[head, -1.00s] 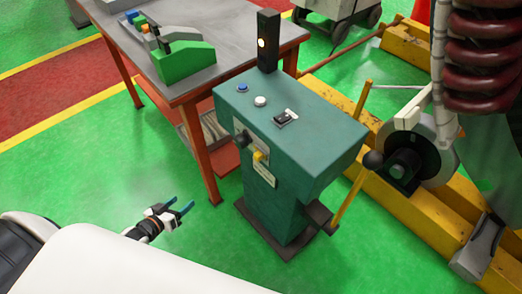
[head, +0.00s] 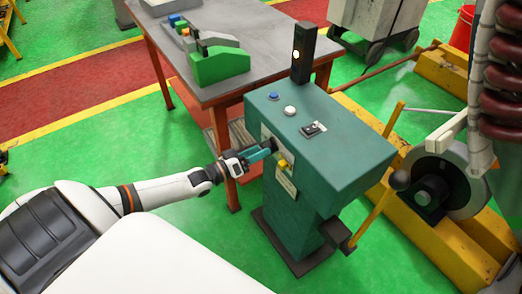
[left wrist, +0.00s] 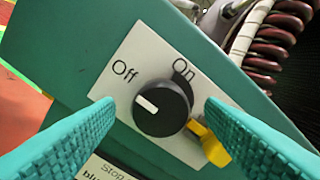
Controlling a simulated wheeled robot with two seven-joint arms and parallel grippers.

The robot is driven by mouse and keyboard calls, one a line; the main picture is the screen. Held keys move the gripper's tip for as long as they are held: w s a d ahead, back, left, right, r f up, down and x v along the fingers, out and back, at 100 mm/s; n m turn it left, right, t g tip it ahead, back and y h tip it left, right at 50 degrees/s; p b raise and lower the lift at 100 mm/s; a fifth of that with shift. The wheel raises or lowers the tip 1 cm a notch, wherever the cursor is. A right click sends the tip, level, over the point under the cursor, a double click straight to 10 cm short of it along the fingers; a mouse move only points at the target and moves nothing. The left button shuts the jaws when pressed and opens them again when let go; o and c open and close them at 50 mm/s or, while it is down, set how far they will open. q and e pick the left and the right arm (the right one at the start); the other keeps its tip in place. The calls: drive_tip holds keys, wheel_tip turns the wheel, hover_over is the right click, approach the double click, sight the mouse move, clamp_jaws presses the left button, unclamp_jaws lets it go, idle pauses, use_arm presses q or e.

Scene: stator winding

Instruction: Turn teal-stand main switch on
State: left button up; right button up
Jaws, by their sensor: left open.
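The teal stand (head: 325,165) stands in the middle of the head view. Its main switch is a black rotary knob (left wrist: 162,107) on a white plate (left wrist: 130,62) marked Off and On, seen close in the left wrist view. The knob's white mark points up and left, toward Off. My left gripper (head: 268,150) is at the stand's front face. In the left wrist view its teal fingers (left wrist: 158,125) are open on both sides of the knob, with gaps showing between them and it. My right gripper is not in view.
A yellow switch (left wrist: 212,145) sits just right of and below the knob, close to the right finger. A grey workbench (head: 225,40) stands behind.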

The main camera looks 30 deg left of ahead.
use_arm(q)
drive_tip(key=shift+x, duration=0.85)
drive_tip(key=shift+c, duration=0.3)
drive_tip(key=c, duration=0.9)
drive_tip(key=shift+m, duration=0.3)
drive_tip(key=shift+s+d+m+p, duration=0.1)
drive_tip(key=shift+m+p, duration=0.1)
drive_tip(key=shift+m, duration=4.1)
drive_tip(key=shift+d+m+p, duration=0.1)
drive_tip(key=shift+m+p, duration=0.1)
drive_tip(key=shift+m, duration=4.1)
